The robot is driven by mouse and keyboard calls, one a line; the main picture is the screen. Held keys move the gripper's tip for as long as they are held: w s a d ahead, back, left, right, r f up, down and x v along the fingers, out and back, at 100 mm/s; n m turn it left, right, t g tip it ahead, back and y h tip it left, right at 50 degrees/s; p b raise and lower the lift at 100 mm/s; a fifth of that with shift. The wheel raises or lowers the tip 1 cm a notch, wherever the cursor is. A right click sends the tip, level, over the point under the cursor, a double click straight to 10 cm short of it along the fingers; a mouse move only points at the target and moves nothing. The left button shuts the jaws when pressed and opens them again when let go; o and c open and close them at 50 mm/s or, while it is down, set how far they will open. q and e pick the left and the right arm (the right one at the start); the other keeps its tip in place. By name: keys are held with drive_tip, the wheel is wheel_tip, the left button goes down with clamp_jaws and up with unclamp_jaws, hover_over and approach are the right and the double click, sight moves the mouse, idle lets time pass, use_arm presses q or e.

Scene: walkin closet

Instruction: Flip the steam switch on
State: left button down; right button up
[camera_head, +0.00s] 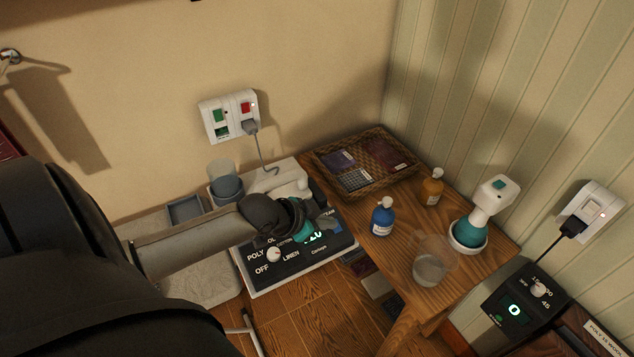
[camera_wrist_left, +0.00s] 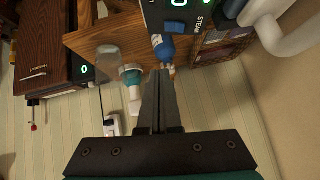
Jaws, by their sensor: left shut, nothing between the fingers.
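The steam switch (camera_wrist_left: 176,27) is a blue rocker beside the STEAM label on the dark control panel (camera_wrist_left: 155,12), at the top of the left wrist view. In the head view the dark panel (camera_head: 320,258) carries a white knob, fabric labels and green digits; my left gripper (camera_head: 330,223) hangs over its right part and hides the switch. My left gripper also shows in the left wrist view (camera_wrist_left: 162,73), fingers shut and empty, tips pointing toward the panel edge below the switch. Whether the tips touch anything is unclear. My right gripper is not in view.
A wooden table (camera_head: 400,262) right of the panel holds a blue bottle (camera_head: 383,216), an orange bottle (camera_head: 432,187), a wicker tray (camera_head: 322,160), a clear cup (camera_head: 431,268) and a teal-and-white device (camera_head: 480,217). A wall outlet (camera_head: 230,116) is behind the panel.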

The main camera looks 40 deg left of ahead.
use_arm(q)
drive_tip(key=shift+d+p+v, duration=0.15)
drive_tip(key=shift+v, duration=0.95)
drive_tip(key=shift+d+p+v, duration=0.15)
drive_tip(key=shift+d+v, duration=0.05)
drive_tip(key=shift+v, duration=0.9)
drive_tip(key=shift+s+f, duration=0.1)
drive_tip(key=shift+s, duration=0.05)
